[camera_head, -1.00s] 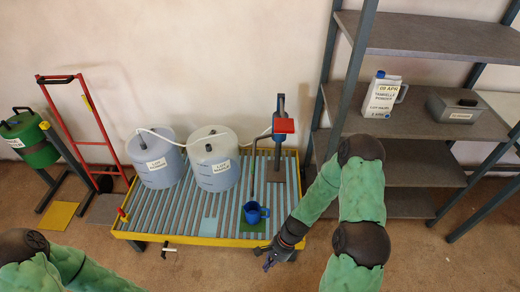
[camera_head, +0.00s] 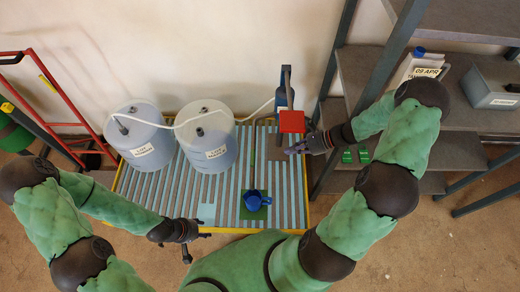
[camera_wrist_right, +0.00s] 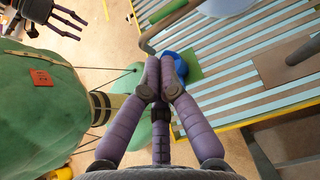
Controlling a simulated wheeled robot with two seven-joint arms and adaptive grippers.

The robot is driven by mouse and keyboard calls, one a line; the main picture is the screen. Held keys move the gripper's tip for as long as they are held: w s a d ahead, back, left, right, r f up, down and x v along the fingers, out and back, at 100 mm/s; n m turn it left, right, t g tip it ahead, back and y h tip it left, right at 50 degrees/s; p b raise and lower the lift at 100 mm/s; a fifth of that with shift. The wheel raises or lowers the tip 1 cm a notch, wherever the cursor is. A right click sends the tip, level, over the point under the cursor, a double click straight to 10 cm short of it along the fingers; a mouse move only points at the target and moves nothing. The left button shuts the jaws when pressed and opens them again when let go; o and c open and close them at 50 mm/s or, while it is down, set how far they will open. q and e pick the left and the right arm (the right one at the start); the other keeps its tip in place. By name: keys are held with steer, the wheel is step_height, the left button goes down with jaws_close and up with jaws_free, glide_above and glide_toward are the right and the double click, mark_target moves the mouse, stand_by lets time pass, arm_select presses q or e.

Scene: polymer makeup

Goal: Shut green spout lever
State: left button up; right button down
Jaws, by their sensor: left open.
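No green spout lever can be made out in any view. The dispenser (camera_head: 285,98) with a red box (camera_head: 291,121) stands at the tray's back right. Its thin spout pipe hangs over a blue jug (camera_head: 256,200) on a green mat (camera_head: 246,213). My right gripper (camera_head: 292,150) is just below and right of the red box; whether it touches the dispenser is unclear. In the right wrist view its purple fingers (camera_wrist_right: 160,82) meet at the tips with nothing visible between them. My left gripper (camera_head: 188,247) is open and empty at the tray's front edge.
Two white containers (camera_head: 139,135) (camera_head: 206,138) with hoses stand on the striped tray (camera_head: 178,190). Shelves (camera_head: 465,112) rise close on the right, near my right arm. A green drum (camera_head: 14,130) and a red trolley frame (camera_head: 45,85) are at the left.

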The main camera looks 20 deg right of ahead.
mark_target(254, 161)
arm_select(q)
steer(key=shift+s, duration=0.1)
arm_select(e)
steer(key=shift+s, duration=0.1)
steer(key=shift+a, duration=0.1)
steer(key=b+x, duration=0.5)
steer(key=x, duration=0.7)
steer(key=shift+a+f, duration=0.25)
steer(key=shift+f, duration=0.05)
arm_select(q)
steer(key=shift+f+b, duration=0.3)
steer(key=shift+f, duration=2.5)
arm_select(e)
steer(key=shift+w+a+f, duration=0.25)
steer(key=shift+w+a, duration=0.1)
steer(key=shift+a, duration=0.15)
